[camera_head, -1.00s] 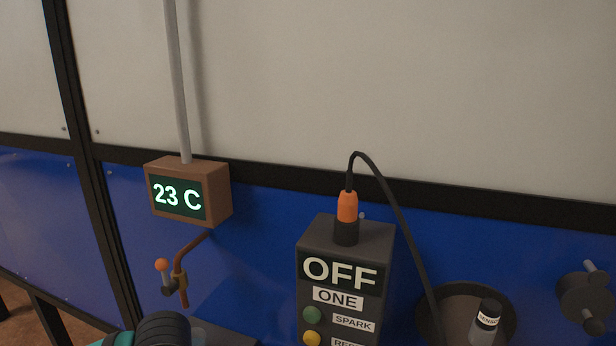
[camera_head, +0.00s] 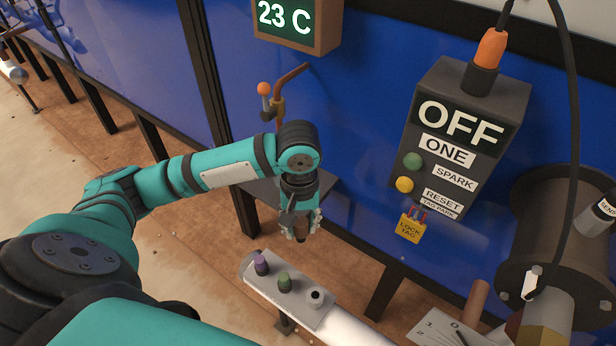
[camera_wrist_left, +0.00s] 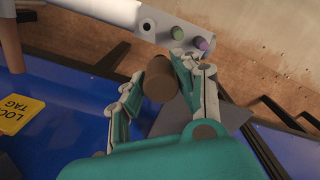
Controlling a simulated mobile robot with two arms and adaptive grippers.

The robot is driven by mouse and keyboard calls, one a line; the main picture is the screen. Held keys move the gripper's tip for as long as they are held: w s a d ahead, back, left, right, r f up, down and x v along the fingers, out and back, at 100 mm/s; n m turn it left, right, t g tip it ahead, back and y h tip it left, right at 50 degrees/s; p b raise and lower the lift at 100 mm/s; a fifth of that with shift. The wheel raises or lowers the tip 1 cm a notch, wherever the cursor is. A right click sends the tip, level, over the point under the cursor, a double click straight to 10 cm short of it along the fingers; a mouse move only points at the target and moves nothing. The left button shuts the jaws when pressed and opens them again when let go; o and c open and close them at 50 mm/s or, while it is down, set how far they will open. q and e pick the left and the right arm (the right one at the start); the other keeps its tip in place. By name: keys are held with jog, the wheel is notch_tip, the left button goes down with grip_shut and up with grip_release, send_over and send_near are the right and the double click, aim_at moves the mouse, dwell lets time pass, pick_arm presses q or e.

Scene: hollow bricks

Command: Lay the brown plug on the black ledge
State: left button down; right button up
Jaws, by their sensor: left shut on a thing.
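My left gripper (camera_head: 301,224) is shut on the brown plug (camera_head: 301,238), which points down from the fingertips. In the left wrist view the plug (camera_wrist_left: 158,80) shows as a brown cylinder between the two fingers (camera_wrist_left: 155,92). The black ledge (camera_head: 256,190) is a dark flat plate against the blue wall, partly hidden behind my left gripper. In the left wrist view the ledge (camera_wrist_left: 176,118) lies beyond the plug, partly covered by the gripper. I cannot tell the gap between plug and ledge. My right gripper is not in view.
A pale pipe with a plate (camera_head: 290,310) stands in front, carrying a purple plug (camera_head: 262,265), a green plug (camera_head: 285,281) and an empty white-rimmed hole (camera_head: 315,296). A control box (camera_head: 465,130) reads OFF, with a yellow lock tag (camera_head: 410,229) below. A valve handle (camera_head: 275,95) is above the ledge.

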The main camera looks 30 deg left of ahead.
pick_arm(q)
jog(key=w+a+f+p, duration=0.1)
jog(key=w+a, duration=0.2)
jog(key=w, duration=0.1)
jog(key=w+a+f+p, duration=0.1)
jog(key=w+a+f, duration=0.1)
jog(key=w, duration=0.2)
jog(key=w+a+f+p, duration=0.1)
jog(key=w+a, duration=0.2)
jog(key=w, duration=0.1)
jog(key=shift+a+f, duration=0.2)
jog(key=shift+a, duration=0.1)
jog(key=shift+w+f, duration=0.1)
jog(key=shift+f, duration=0.1)
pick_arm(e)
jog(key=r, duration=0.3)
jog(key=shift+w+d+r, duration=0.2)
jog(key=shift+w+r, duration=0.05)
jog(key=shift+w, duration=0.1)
pick_arm(q)
jog(key=shift+f, duration=0.15)
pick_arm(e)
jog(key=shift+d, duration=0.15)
pick_arm(q)
jog(key=c, duration=1.2)
grip_release()
jog(key=shift+o, duration=1.2)
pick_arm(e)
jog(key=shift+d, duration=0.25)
